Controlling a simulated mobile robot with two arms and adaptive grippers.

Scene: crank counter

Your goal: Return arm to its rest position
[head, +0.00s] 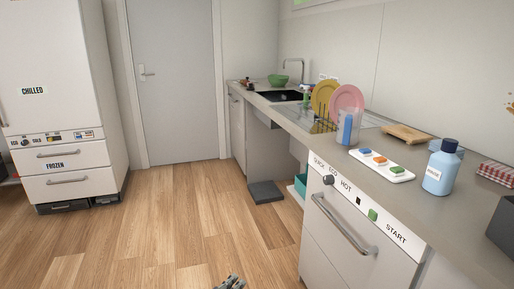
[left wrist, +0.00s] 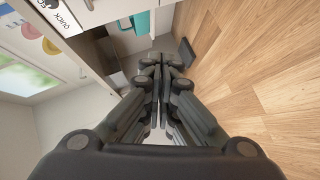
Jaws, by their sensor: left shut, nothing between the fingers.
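My left gripper (head: 230,281) shows only as a small piece at the bottom edge of the head view, low over the wooden floor. In the left wrist view the left gripper (left wrist: 161,64) is large, with its dark fingers shut together and nothing between them. The front of the dishwasher (head: 343,240), with its handle, knob and labels QUICK, ECO, HOT and START, stands to the right of the gripper. The gripper appears apart from it. My right gripper is in neither view.
The counter (head: 437,211) carries a blue bottle (head: 441,167), a white tray of coloured blocks (head: 381,163), plates (head: 346,103) and a sink (head: 281,96). A dark box (head: 264,192) and a teal bin (head: 300,185) stand below. A fridge (head: 55,75) is left. The wooden floor (head: 170,225) is clear.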

